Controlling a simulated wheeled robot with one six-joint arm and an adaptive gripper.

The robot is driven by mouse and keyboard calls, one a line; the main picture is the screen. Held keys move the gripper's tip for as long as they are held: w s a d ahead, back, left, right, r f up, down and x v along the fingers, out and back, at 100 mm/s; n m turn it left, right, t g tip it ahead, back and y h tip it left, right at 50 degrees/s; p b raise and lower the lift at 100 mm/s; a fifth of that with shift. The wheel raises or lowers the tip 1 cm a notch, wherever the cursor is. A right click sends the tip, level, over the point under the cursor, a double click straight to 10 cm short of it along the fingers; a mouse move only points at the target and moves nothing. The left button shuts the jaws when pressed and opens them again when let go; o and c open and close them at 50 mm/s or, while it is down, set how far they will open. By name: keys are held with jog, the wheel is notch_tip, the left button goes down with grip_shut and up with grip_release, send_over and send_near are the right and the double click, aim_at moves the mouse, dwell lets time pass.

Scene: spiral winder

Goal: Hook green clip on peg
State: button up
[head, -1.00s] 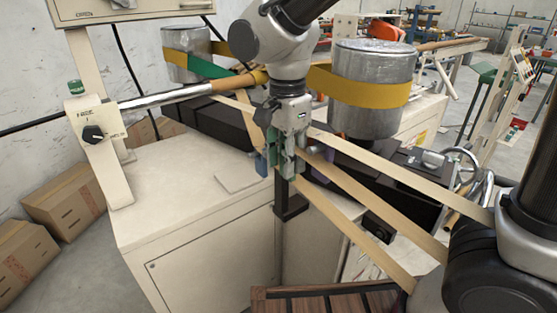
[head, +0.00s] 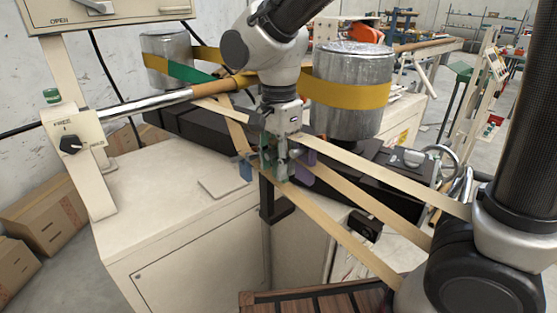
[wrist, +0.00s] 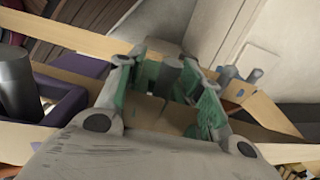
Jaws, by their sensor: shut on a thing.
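My gripper (head: 281,160) points down among the tan strips in front of the winder. It is shut on the green clip (head: 266,151), whose green sides also show between the fingers in the wrist view (wrist: 147,79). A grey upright post, which may be the peg (wrist: 165,76), shows beyond the clip between the fingers. I cannot tell whether the clip touches it. A blue clip (head: 244,168) is just left of my gripper, and a purple clip (head: 308,160) is just right. The gripper hides much of the post and clip in the head view.
Tan strips (head: 370,200) run from the gripper area toward the lower right, close to my arm. A tan roller bar (head: 210,91) and a metal drum (head: 348,70) with a yellow band stand behind. The pale cabinet top (head: 150,190) at left is mostly clear.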

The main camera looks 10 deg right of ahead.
jog(key=o, duration=1.1)
jog(key=shift+r, duration=0.1)
notch_tip(320, 180, up, 11)
jog(key=shift+r, duration=0.2)
jog(key=s+d+n+t+y, duration=0.15)
jog(key=d+n, duration=0.35)
jog(key=d, duration=1.4)
jog(key=s+d+f+n+t, duration=0.1)
jog(key=s+d+n, duration=0.1)
jog(key=d, duration=0.1)
jog(key=s+d+f+n+t+h, duration=0.1)
jog(key=s+d+n, duration=0.1)
jog(key=s+d, duration=0.1)
jog(key=s+d+f+n+t, duration=0.1)
jog(key=s+d+n, duration=0.1)
jog(key=d, duration=0.3)
jog(key=shift+s+f+h, duration=0.1)
jog(key=shift+s+h, duration=0.15)
jog(key=shift+s, duration=0.45)
